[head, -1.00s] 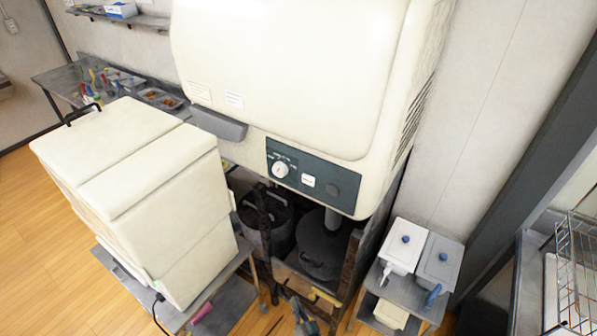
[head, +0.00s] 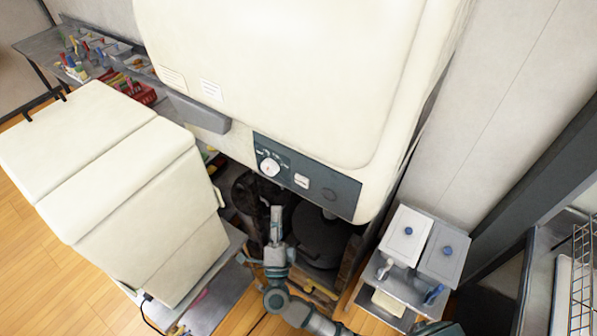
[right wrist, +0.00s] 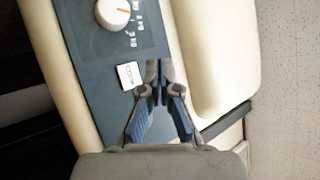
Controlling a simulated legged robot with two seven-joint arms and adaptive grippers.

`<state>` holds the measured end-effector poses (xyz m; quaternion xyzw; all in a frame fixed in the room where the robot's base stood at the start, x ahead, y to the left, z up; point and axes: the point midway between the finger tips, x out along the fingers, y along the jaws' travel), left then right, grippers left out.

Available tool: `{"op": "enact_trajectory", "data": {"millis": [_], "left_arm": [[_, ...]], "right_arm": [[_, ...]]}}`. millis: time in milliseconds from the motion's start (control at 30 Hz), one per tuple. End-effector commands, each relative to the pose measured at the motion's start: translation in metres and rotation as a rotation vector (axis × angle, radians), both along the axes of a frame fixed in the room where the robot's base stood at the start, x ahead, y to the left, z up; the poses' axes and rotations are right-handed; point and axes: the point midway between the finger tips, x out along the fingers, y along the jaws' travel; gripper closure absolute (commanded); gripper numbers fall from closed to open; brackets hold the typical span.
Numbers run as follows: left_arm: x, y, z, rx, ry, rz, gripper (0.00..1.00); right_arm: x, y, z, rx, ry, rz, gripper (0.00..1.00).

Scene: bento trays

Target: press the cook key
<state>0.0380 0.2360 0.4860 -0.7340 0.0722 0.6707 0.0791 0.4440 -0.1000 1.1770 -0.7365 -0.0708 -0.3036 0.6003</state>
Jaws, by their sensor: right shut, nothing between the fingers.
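The cook key is a small white square key (head: 302,181) on the dark control panel (head: 345,199) of the big cream cooker; it also shows in the right wrist view (right wrist: 129,75). A white round dial (head: 270,167) sits left of it. My right gripper (head: 277,212) points up below the panel in the head view, shut and empty. In the right wrist view its closed fingertips (right wrist: 159,68) appear just right of the key, over the panel. A gap seems to remain between fingertips and key. My left gripper is out of view.
A large cream box (head: 120,190) stands left of the cooker. Dark pots (head: 318,235) sit on a rack below it. Two lidded containers (head: 406,232) stand on a small shelf at the right. A wire rack (head: 583,265) is at the far right.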

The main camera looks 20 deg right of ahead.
Motion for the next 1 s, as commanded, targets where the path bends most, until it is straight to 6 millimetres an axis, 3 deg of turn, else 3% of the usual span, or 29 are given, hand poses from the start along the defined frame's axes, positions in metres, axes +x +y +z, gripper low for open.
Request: {"op": "enact_trajectory", "data": {"millis": [433, 733, 1000], "left_arm": [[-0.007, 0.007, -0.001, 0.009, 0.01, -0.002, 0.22], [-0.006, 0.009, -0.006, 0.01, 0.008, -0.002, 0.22], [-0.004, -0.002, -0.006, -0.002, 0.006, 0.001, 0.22]], "right_arm": [[0.006, -0.008, -0.001, 0.0, 0.001, -0.001, 1.0], [0.03, -0.041, -0.002, 0.0, 0.0, -0.001, 1.0], [0.05, -0.062, -0.002, -0.002, 0.002, -0.002, 1.0]]}}
